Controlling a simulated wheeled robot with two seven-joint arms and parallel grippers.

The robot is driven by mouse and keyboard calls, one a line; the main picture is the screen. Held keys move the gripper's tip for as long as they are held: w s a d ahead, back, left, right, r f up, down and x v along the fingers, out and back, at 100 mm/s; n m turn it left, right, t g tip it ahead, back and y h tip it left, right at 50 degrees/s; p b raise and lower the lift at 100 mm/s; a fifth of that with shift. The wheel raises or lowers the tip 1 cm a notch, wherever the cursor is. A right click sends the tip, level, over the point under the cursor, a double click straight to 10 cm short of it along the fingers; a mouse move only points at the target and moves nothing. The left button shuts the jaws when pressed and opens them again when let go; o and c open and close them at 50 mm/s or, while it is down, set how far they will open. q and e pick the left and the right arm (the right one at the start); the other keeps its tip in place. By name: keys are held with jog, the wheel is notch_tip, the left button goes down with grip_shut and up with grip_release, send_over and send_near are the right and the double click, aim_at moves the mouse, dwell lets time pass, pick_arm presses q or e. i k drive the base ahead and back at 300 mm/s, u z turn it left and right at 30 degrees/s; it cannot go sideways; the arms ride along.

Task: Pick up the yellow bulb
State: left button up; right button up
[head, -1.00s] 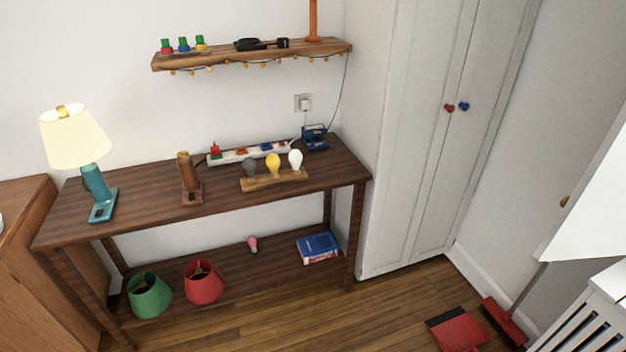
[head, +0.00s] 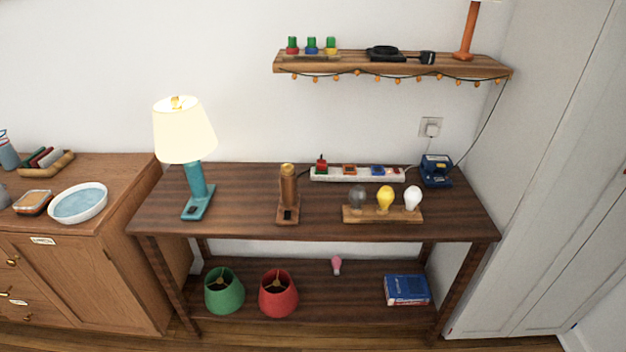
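The yellow bulb (head: 385,198) stands upright in a wooden holder (head: 382,214) on the dark wooden table (head: 240,226). It is the middle one of three bulbs, between a dark grey bulb (head: 357,197) on its left and a white bulb (head: 412,197) on its right. Neither of my grippers shows in the head view.
A lit teal lamp (head: 196,185) and a wooden lamp base (head: 288,194) stand left of the holder. A power strip (head: 357,174) and a blue device (head: 436,171) lie behind it. A wall shelf (head: 390,67) hangs above. The table's front strip is clear.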

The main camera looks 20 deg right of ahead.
aim_at(385, 196)
jog(key=u, duration=0.1)
jog(key=i, duration=1)
jog(key=z, duration=0.4)
